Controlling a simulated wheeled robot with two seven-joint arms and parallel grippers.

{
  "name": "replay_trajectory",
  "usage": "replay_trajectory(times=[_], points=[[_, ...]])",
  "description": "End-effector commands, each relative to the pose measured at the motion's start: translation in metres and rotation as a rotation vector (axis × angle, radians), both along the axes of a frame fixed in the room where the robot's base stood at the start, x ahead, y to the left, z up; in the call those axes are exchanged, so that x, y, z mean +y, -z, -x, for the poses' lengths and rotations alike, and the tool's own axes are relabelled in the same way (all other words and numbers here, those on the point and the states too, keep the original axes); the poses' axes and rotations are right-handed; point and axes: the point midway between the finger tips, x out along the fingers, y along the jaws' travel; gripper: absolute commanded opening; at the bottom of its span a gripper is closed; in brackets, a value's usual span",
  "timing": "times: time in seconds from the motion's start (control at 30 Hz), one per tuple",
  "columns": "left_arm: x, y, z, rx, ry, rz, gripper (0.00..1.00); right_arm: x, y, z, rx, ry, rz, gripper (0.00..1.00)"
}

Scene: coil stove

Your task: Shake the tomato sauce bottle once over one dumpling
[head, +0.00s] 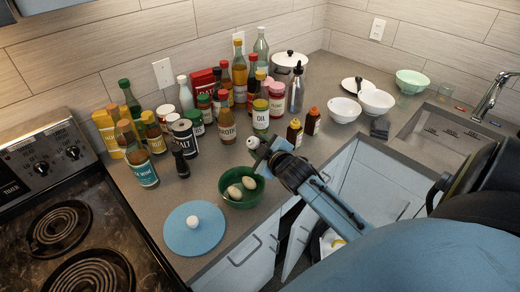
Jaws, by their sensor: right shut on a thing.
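Two pale, rounded dumplings (249,183) show in the green bowl (227,198) near the counter's front edge. My right gripper (264,151) is at the bowl's upper right, above the counter. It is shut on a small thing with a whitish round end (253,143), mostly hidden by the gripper. I cannot tell whether this is the tomato sauce bottle. Two small bottles with orange-red caps, one dark yellow (294,132) and one red-brown (312,122), stand upright behind the gripper, to its right. My left gripper is not in view.
A crowd of bottles, jars and cans (227,118) fills the counter behind the bowl. A blue lid (182,236) lies left of the bowl, beside the coil stove (75,235). White bowls (376,102) and a sink (455,142) are at the right.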

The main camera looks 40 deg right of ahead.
Motion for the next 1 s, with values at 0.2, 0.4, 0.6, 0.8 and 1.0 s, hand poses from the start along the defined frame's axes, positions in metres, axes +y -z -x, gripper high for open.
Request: replay_trajectory(times=[0.2,0.4,0.6,0.8,1.0], points=[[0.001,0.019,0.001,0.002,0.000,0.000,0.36,0.001,0.004,0.000,-0.008,0.000,0.096,0.13],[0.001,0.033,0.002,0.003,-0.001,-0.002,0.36,0.002,0.005,0.000,-0.013,-0.001,0.182,0.13],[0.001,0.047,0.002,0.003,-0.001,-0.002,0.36,0.002,0.006,0.000,-0.018,-0.001,0.265,0.13],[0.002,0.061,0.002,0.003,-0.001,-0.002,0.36,0.003,0.007,0.000,-0.023,0.000,0.345,0.13],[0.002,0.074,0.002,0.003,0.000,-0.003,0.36,0.003,0.008,0.000,-0.029,-0.001,0.426,0.13]])
